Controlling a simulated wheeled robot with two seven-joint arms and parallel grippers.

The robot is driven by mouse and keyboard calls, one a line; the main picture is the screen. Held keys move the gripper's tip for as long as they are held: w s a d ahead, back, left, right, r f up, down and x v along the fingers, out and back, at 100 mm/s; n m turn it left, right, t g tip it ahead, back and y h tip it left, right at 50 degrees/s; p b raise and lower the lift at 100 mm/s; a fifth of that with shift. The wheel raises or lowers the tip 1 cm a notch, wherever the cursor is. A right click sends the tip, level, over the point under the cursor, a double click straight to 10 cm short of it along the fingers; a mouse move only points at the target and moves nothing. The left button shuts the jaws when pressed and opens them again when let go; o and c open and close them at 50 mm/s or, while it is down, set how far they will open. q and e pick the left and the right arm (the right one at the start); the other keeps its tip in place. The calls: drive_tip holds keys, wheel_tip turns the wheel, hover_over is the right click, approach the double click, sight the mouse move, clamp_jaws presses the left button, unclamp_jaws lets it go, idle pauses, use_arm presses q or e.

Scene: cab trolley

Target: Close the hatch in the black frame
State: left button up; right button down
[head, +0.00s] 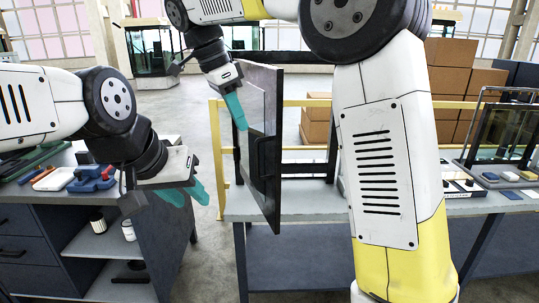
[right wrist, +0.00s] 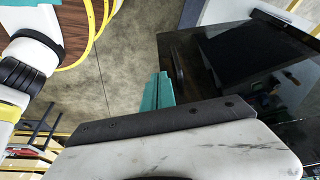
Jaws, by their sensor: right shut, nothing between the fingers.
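The hatch (head: 257,140), a dark glazed panel with a black rim and a bar handle (head: 262,158), stands open, swung out toward me and seen nearly edge-on. Its black frame (head: 333,150) stands on the grey table, largely hidden behind my right arm. My right gripper (head: 239,118) is shut and empty, pointing down at the left face of the hatch near its upper part; contact cannot be told. In the right wrist view its teal fingers (right wrist: 157,92) lie beside the dark panel (right wrist: 240,65). My left gripper (head: 188,193) is open and empty, left of the hatch.
A grey table (head: 300,205) carries the frame. A workbench (head: 60,190) with blue and red items stands at left. A yellow rail (head: 300,103) and stacked boxes (head: 455,75) are behind. Another dark glazed unit (head: 505,130) is at right. Floor shows between bench and table.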

drive_tip(key=shift+m, duration=0.4)
drive_tip(key=w+d+f, duration=0.1)
drive_tip(key=d+f, duration=0.1)
drive_tip(key=f, duration=0.1)
drive_tip(key=d+f, duration=0.2)
drive_tip(key=f, duration=0.1)
drive_tip(key=w+d+f, duration=0.1)
drive_tip(key=d+f, duration=0.1)
drive_tip(key=f, duration=0.1)
drive_tip(key=shift+w+d+f, duration=0.1)
drive_tip(key=shift+w+f, duration=0.1)
drive_tip(key=shift+w, duration=0.1)
